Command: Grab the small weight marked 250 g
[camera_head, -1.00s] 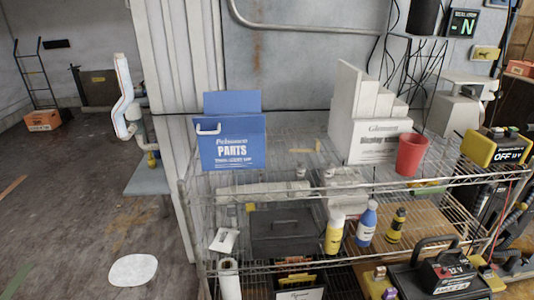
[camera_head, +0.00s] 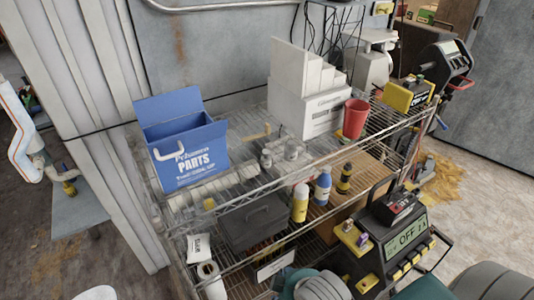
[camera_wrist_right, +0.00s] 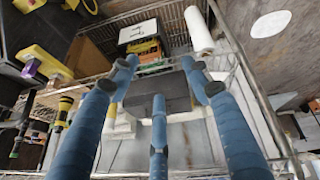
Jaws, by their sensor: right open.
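A cluster of small grey metallic pieces (camera_head: 286,148) sits on the upper wire shelf (camera_head: 240,203), between the blue parts box and the white box. They look like weights, but no 250 g marking can be read, so I cannot tell which one it is. My right gripper (camera_wrist_right: 160,76) shows in the right wrist view with its blue fingers spread and nothing between them. A dark grey case lies behind the fingers there. My left gripper is in neither current view.
The blue parts box (camera_head: 186,152), white box (camera_head: 305,108) and red cup (camera_head: 355,118) stand on the upper shelf. Below are the dark case (camera_head: 252,226), a yellow-and-white bottle (camera_head: 300,203), a blue bottle (camera_head: 323,186) and a device reading OFF (camera_head: 405,238). Wire rails edge the shelves.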

